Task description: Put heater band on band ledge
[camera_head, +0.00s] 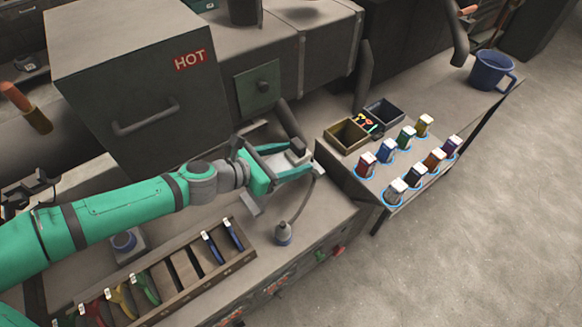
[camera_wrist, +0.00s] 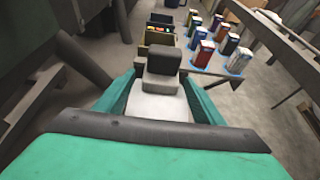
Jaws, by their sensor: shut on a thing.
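My gripper (camera_head: 299,160) is held out over the bench, below and right of the grey box marked HOT. Its two teal fingers are shut on a small grey blocky piece (camera_head: 296,147), which I take to be the heater band. In the wrist view the grey piece (camera_wrist: 160,75) sits between the fingers over a pale surface (camera_wrist: 160,105); whether that surface is part of it I cannot tell. A cord runs from near the fingertips down to a grey plug-like base (camera_head: 283,233) on the bench. I cannot clearly make out the band ledge.
The HOT box (camera_head: 135,90) stands left of my gripper. Two open bins (camera_head: 346,137) and several coloured cartons (camera_head: 396,190) stand on a side table at the right, with a blue mug (camera_head: 491,71) behind. A slotted tool rack (camera_head: 185,272) lies at the front.

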